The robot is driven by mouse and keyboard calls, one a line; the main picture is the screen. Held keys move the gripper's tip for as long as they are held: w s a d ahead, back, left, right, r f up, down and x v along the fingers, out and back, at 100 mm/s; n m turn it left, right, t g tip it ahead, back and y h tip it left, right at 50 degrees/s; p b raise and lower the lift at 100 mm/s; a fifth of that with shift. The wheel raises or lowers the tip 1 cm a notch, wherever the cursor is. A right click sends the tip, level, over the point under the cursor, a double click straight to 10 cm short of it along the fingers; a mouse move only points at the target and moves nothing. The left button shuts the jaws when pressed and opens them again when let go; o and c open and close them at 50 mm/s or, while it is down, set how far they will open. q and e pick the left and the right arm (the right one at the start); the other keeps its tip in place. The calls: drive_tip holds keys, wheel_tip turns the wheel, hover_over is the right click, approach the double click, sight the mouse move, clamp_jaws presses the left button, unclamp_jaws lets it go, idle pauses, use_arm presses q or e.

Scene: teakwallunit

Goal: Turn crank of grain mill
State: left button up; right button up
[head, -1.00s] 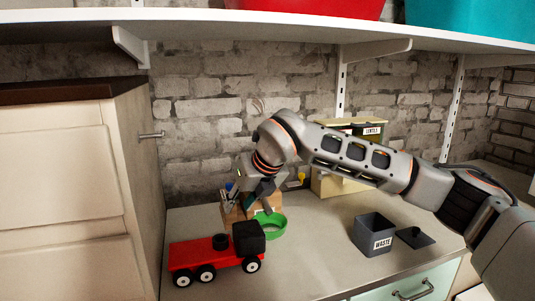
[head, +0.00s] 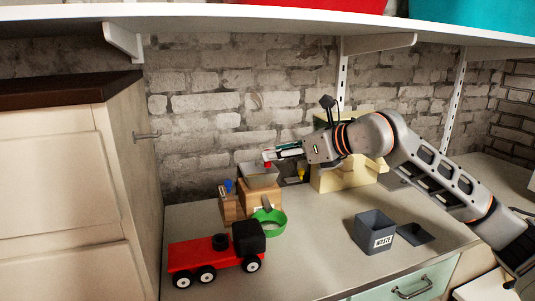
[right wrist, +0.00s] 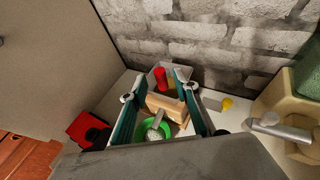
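The grain mill is a wooden body (head: 262,196) with a grey metal hopper (head: 257,176) on top, on the counter against the brick wall. A red knob (head: 267,164) shows at the hopper; in the right wrist view it is a red cylinder (right wrist: 160,77). The crank's arm cannot be made out. A green bowl (head: 270,222) sits in front of the mill. My right gripper (head: 273,155) points left, just above the hopper's right side. Its fingers are apart in the right wrist view, with the red knob between them in the picture; contact is not visible. My left gripper is out of view.
A red toy truck (head: 215,252) stands at the counter's front left. A grey waste bin (head: 374,232) and a dark lid (head: 416,234) are at the right. A yellow bin unit (head: 345,176) stands behind my right arm. A white shelf (head: 300,22) hangs overhead.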

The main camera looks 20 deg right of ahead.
sight(267, 164)
drive_tip(key=shift+x, duration=2.15)
clamp_jaws()
drive_tip(key=shift+s+a+m+t+h+p, duration=0.15)
drive_tip(key=shift+a+m+t+h+p, duration=0.15)
drive_tip(key=shift+m+h+p, duration=0.35)
drive_tip(key=shift+a+f+m+t+h+b, duration=0.2)
drive_tip(key=shift+m+t+h+b, duration=0.1)
drive_tip(key=shift+m+h+b, duration=0.3)
drive_tip(key=shift+m+h, duration=0.25)
drive_tip(key=shift+h, duration=0.1)
drive_tip(key=shift+r, duration=0.15)
